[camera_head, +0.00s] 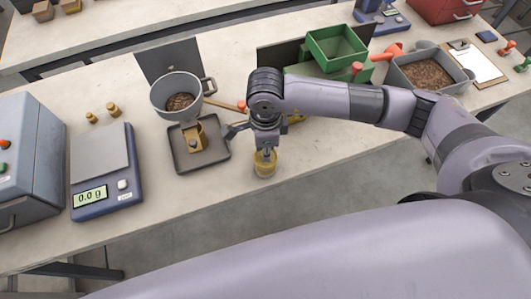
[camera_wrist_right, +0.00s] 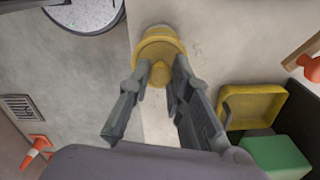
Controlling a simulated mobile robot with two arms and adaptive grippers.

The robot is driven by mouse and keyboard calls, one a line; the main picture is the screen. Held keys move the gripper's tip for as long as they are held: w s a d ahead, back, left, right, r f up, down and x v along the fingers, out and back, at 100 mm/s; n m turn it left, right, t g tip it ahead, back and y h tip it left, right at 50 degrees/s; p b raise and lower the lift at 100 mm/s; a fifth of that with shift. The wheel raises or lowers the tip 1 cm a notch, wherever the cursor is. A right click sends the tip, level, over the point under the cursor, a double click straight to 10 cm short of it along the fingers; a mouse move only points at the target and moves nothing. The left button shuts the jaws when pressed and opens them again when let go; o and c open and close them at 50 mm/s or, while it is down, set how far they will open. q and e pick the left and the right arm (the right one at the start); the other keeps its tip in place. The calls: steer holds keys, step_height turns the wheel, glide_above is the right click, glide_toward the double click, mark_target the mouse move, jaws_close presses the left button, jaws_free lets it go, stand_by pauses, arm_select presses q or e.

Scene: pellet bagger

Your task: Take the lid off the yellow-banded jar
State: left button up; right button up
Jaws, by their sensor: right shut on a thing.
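The jar (camera_head: 265,165) with its yellow band stands near the front edge of the bench, right of the dark tray. Its round yellow lid (camera_wrist_right: 152,49) with a small knob shows in the right wrist view, close to the jar's yellow rim. My right gripper (camera_head: 267,149) is over the jar, pointing down. In the right wrist view its two fingertips (camera_wrist_right: 160,75) are closed on the lid's knob. Whether the lid rests on the jar or is slightly raised I cannot tell. My left gripper is not in view.
A dark tray (camera_head: 220,157) under a pellet hopper (camera_head: 176,93) stands left of the jar. A scale (camera_head: 101,181) reading 0.0 g is farther left. A green bin (camera_head: 338,45) and a grey pellet bin (camera_head: 400,77) stand to the right. The bench front is mostly clear.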

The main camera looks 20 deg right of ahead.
steer(key=shift+c, duration=0.9)
steer(key=shift+r, duration=0.1)
